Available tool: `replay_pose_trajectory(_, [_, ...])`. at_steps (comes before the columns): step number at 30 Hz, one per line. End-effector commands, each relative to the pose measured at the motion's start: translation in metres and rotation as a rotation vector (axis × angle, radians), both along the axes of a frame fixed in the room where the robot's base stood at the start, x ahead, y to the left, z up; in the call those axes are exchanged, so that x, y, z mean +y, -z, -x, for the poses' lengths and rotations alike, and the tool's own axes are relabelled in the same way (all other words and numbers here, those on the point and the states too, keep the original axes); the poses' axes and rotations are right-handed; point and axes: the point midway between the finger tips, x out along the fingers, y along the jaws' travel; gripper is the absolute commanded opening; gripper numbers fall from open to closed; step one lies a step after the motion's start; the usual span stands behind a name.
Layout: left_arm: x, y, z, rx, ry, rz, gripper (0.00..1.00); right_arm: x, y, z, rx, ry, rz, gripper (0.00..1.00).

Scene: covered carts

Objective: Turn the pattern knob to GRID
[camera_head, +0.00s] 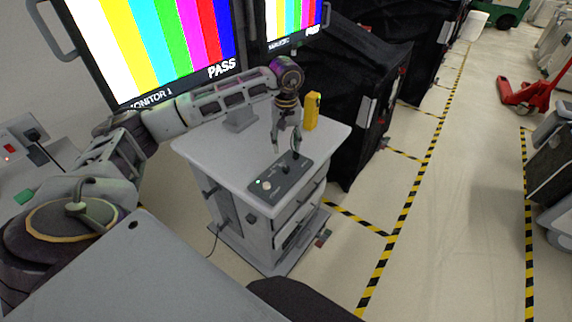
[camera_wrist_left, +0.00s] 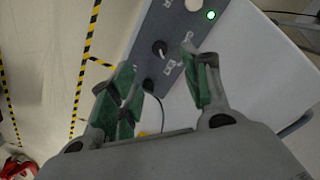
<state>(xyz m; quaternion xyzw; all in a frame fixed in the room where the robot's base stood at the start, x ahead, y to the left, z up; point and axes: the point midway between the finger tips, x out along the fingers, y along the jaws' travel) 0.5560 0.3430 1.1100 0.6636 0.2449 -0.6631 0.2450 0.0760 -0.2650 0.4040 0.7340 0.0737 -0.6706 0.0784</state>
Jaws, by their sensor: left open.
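The grey control panel (camera_head: 281,180) lies on top of a light grey cart. In the left wrist view the panel (camera_wrist_left: 150,22) carries a black knob (camera_wrist_left: 160,47) with small white markings too small to read. A second black part (camera_wrist_left: 148,86) sits lower on the panel, near the left finger. My left gripper (camera_head: 286,142) is open above the panel. In the left wrist view its green-padded fingers (camera_wrist_left: 158,62) appear on either side of the knob, with no clear contact. Monitor 1 (camera_head: 150,45) shows vertical colour bars and "PASS". My right gripper is out of view.
A yellow device (camera_head: 312,110) stands at the cart top's back edge, close to my left gripper. A second monitor (camera_head: 290,18) also shows colour bars. Black covered carts (camera_head: 350,100) stand behind. The striped-tape aisle at right is open floor, with a red pallet jack (camera_head: 535,95) farther off.

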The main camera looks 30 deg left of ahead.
Motion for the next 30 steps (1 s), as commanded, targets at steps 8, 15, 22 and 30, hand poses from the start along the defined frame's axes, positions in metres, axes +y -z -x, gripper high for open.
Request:
replay_pose_trajectory(8, [0.000,0.036,0.001,0.004,0.000,0.001,0.47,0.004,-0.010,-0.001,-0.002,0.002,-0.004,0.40])
replay_pose_trajectory(15, [0.000,0.068,0.000,0.004,0.000,0.000,0.47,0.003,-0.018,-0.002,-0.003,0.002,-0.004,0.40])
replay_pose_trajectory(22, [0.000,0.094,0.000,0.003,-0.001,0.000,0.47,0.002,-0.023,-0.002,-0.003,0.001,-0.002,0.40])
replay_pose_trajectory(30, [0.000,0.105,0.000,0.000,0.000,0.000,0.47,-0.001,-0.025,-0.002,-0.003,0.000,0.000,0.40])
